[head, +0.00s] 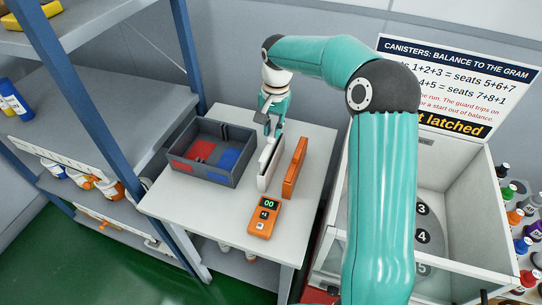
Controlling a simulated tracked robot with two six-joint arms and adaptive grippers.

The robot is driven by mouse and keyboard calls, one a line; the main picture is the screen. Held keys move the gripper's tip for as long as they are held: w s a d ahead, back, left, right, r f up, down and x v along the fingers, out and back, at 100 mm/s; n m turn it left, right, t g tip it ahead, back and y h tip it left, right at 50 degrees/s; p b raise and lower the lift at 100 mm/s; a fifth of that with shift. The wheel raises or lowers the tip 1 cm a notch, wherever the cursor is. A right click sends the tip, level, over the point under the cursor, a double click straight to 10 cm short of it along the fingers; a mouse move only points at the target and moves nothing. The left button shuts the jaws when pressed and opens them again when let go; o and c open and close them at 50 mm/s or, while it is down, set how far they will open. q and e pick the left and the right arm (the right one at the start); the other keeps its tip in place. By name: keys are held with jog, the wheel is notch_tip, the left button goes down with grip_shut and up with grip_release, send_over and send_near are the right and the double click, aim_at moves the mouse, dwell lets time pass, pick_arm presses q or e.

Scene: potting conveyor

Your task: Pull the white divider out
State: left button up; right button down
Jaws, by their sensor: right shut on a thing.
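The white divider (268,164) is an upright flat panel just right of the grey box (180,167) on the small white table. My right gripper (272,128) reaches down from above and is shut at the divider's far upper end. I cannot tell whether the divider's lower edge touches the table. The grey box is open, with red and blue areas inside. My left gripper is out of view.
An orange panel (295,167) stands close to the divider's right. An orange handheld device (264,218) with a display lies at the table's front. Blue-post shelving (104,130) is on the left; a white-walled bin (465,185) is on the right.

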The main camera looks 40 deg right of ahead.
jog(key=shift+r+p, duration=1.15)
jog(key=shift+r, duration=0.45)
jog(key=shift+r, duration=0.15)
jog(key=shift+r+p, duration=1.2)
jog(key=shift+r, duration=0.05)
jog(key=shift+w+r, duration=0.1)
jog(key=shift+r, duration=0.1)
notch_tip(320, 180, up, 6)
jog(key=shift+r, duration=0.25)
dwell(0.4)
